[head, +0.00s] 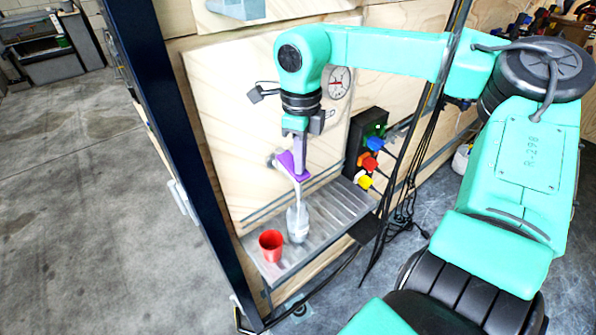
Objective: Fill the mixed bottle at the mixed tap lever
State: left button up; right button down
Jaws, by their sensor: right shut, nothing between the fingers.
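A purple tap lever (287,162) sticks out from the pale wooden panel, above a metal tray. My right gripper (300,176) points down right beside the lever, shut and empty, and seems to touch it; the exact contact is hard to tell. A clear, whitish bottle (298,226) stands upright on the tray under the tap. A thin white strip runs from below the lever down to the bottle's mouth; it looks like a stream, but I cannot be sure. The fill level in the bottle is too small to tell. My left gripper is not in view.
A red cup (270,246) stands on the ribbed metal tray (327,212), left of the bottle. A black box with blue, red and yellow plugs (366,163) and hanging cables is at the right. A round gauge (338,82) is on the panel. A dark post (190,150) borders the left.

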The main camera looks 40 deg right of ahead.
dwell(0.3)
notch_tip(320, 180, up, 8)
jog(key=p, duration=0.6)
jog(key=shift+r, duration=0.25)
